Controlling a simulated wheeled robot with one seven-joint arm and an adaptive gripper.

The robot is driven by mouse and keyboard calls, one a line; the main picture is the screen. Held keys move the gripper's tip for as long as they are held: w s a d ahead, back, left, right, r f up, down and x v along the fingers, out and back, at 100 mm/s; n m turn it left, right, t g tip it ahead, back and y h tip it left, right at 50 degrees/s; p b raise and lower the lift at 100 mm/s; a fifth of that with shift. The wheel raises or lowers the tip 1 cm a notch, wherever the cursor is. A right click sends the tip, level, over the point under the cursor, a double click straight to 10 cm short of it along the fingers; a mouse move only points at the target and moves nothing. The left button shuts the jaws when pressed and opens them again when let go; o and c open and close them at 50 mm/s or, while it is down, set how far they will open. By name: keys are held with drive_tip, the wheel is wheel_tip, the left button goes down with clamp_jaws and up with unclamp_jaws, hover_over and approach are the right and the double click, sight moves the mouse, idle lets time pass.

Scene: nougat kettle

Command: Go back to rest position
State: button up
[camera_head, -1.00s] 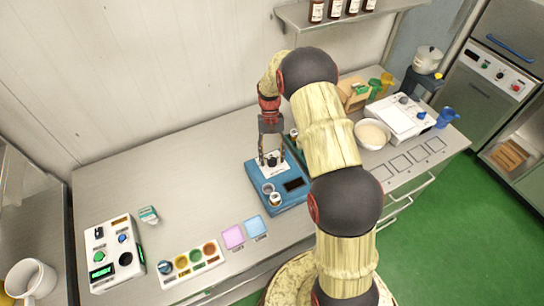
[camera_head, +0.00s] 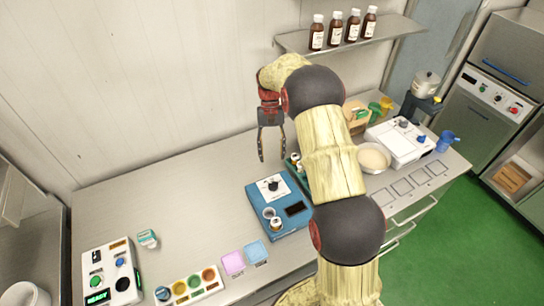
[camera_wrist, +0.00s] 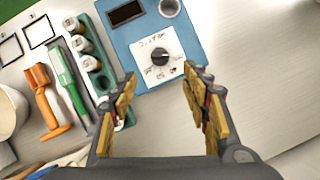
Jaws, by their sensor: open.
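My gripper (camera_head: 272,155) hangs at the end of my arm, pointing down above the back of the steel table (camera_head: 130,205). Its fingers are apart with nothing between them; the wrist view also shows the two open fingers (camera_wrist: 160,110). The blue device (camera_head: 280,208) with a white panel and a black knob (camera_head: 274,184) stands on the table, in front of and below my gripper. In the wrist view the knob (camera_wrist: 160,57) lies ahead of the fingertips, clear of them. My arm hides part of the table behind the device.
Several brown bottles (camera_head: 335,30) stand on a wall shelf (camera_head: 290,42). A bowl (camera_head: 373,158) and a white device (camera_head: 400,142) are at right. A green rack (camera_wrist: 100,80) with small jars sits beside the blue device. A control box (camera_head: 110,272) is at front left.

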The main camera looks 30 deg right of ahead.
idle(0.3)
drive_tip(key=s+a+r+n+t+b, duration=0.1)
drive_tip(key=s+a+r+t+b, duration=0.2)
drive_tip(key=s, duration=0.7)
drive_tip(key=s+a+r+n+t+h+b, duration=0.1)
drive_tip(key=s+a+r+n+t+b, duration=0.1)
drive_tip(key=s, duration=0.8)
drive_tip(key=s+a+r+n+t+b, duration=0.1)
drive_tip(key=s+a+r+t+b, duration=0.3)
drive_tip(key=s+a+b, duration=0.3)
drive_tip(key=shift+s+a+r+t+h+b, duration=0.4)
drive_tip(key=shift+s+a+r, duration=0.3)
drive_tip(key=shift+s, duration=1.3)
